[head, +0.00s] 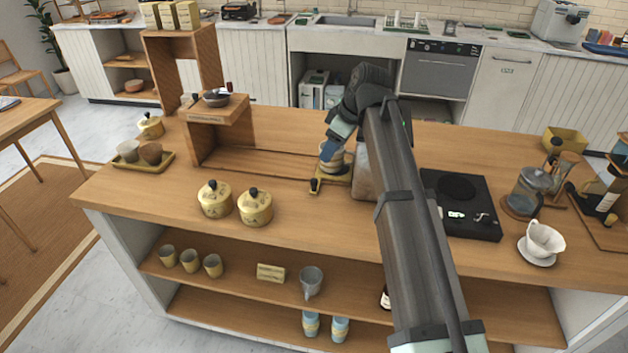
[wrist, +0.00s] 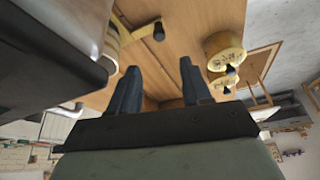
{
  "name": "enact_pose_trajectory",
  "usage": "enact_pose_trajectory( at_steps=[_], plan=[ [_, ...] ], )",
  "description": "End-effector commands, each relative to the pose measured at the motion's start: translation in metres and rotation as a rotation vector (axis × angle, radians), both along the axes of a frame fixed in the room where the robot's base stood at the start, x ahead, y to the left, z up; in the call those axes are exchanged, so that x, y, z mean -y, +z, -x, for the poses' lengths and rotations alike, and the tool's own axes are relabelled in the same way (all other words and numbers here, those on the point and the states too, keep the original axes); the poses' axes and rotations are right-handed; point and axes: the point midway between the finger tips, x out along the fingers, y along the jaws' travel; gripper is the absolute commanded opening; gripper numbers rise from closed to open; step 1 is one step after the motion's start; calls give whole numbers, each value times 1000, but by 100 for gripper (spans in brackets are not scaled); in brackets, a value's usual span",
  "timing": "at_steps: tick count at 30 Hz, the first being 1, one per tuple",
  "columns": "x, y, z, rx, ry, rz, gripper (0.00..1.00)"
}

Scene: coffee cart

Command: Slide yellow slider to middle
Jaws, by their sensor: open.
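The yellow slider (head: 336,177) sits on the wooden counter near its middle, with a dark knob at its front left. A pale cup (head: 333,163) appears to stand on it. In the wrist view, the slider's yellow edge (wrist: 128,35) shows at upper left, with the dark knob beside it. My gripper (head: 328,150) is just above and left of the cup in the head view. In the wrist view, my gripper (wrist: 159,68) has its two dark fingers apart with nothing between them. Whether a finger touches the cup or slider cannot be told.
A metal-sided box (head: 364,178) stands right of the slider, partly behind my arm. Two yellow lidded pots (head: 255,209) stand at front left. A wooden stand (head: 217,125) is at left, with a long board at its foot. A black scale (head: 460,205) lies at right.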

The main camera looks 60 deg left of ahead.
Motion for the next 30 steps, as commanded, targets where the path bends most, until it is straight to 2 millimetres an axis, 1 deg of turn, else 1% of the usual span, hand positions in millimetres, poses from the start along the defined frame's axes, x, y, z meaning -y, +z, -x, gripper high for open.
enact_pose_trajectory(
  at_steps=[5, 21, 24, 30],
  plan=[
    [-5, -15, 3, 0, 2, 0, 48],
    [-35, -98, 20, 2, 2, 1, 48],
    [-39, -110, 23, 2, 2, 1, 48],
    [-44, -124, 25, 2, 1, 0, 48]
  ],
)
